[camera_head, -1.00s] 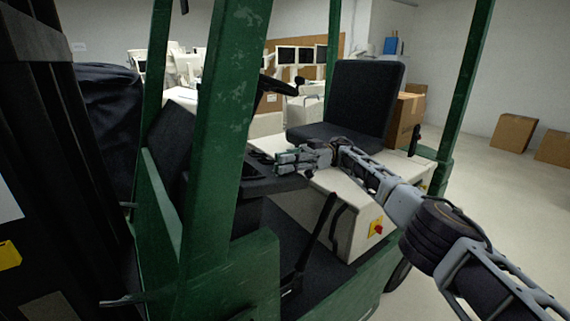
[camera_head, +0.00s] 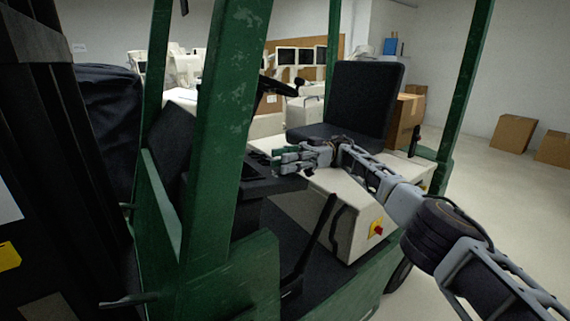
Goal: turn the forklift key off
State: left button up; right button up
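The green forklift (camera_head: 222,120) fills the middle of the view, with a black seat (camera_head: 347,98) and a black steering wheel (camera_head: 279,87). My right gripper (camera_head: 280,158) reaches in from the right, over the black dashboard panel (camera_head: 262,182) beside the green post. Its fingertips point left, close to the panel. The fingers are too small to tell whether they are open or shut. The forklift key cannot be made out; the gripper or the post may hide it. My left gripper is not in view.
A green post stands just left of my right gripper. A black lever (camera_head: 318,235) rises below it. A red knob on a yellow plate (camera_head: 377,228) sits on the pale seat base. Cardboard boxes (camera_head: 512,132) stand on open floor at the right.

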notch_tip(320, 180, up, 9)
jog(key=shift+f, duration=0.1)
dwell(0.4)
dwell(0.4)
